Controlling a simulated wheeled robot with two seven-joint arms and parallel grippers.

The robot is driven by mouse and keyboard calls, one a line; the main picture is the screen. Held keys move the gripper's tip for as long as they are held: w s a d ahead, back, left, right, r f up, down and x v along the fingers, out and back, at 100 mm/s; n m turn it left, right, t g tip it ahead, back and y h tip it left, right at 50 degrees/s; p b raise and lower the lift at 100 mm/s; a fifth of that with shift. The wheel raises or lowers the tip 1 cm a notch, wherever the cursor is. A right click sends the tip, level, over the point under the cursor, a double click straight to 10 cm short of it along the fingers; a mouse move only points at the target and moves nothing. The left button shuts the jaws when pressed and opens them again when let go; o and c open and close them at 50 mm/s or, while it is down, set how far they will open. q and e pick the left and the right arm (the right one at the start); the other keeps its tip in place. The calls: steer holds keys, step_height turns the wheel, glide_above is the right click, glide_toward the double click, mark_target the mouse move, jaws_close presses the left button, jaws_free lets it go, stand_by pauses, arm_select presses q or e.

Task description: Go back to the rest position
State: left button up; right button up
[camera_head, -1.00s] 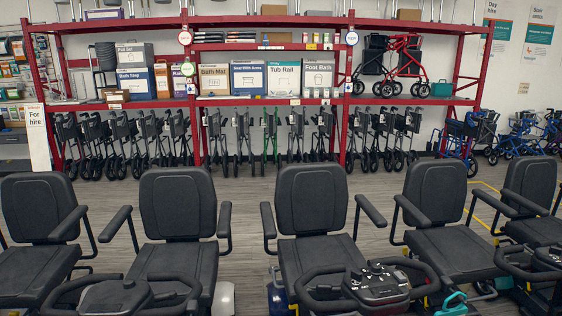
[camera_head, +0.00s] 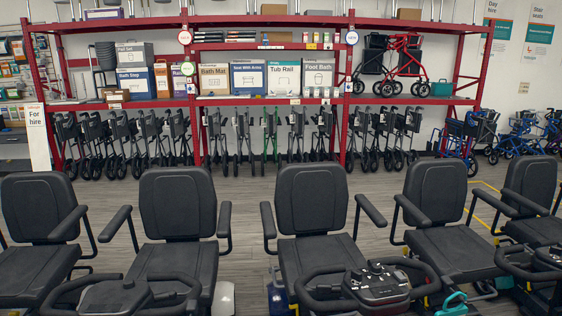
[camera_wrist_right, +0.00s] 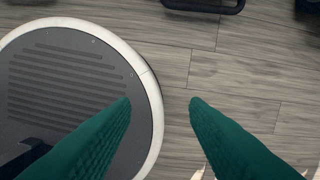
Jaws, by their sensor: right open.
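My right gripper (camera_wrist_right: 160,102) shows in the right wrist view as two green fingers. They are spread apart with nothing between them. It points down over the grey wood floor and the edge of a round dark platform with a white rim. My left gripper shows in neither view, and no arm shows in the head view.
A row of black scooter seats (camera_head: 312,200) stands close in front, with handlebars (camera_head: 375,285) at the bottom. Behind is open floor (camera_head: 245,190), then a red shelf rack (camera_head: 345,100) with boxes and several folded walkers. A ribbed platform (camera_wrist_right: 60,85) lies beneath my right gripper.

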steer(key=s, duration=0.1)
steer(key=s+f, duration=0.1)
steer(key=s, duration=0.1)
steer(key=s+d+f, duration=0.1)
steer(key=shift+s+f, duration=0.2)
steer(key=shift+s, duration=0.1)
stand_by(0.5)
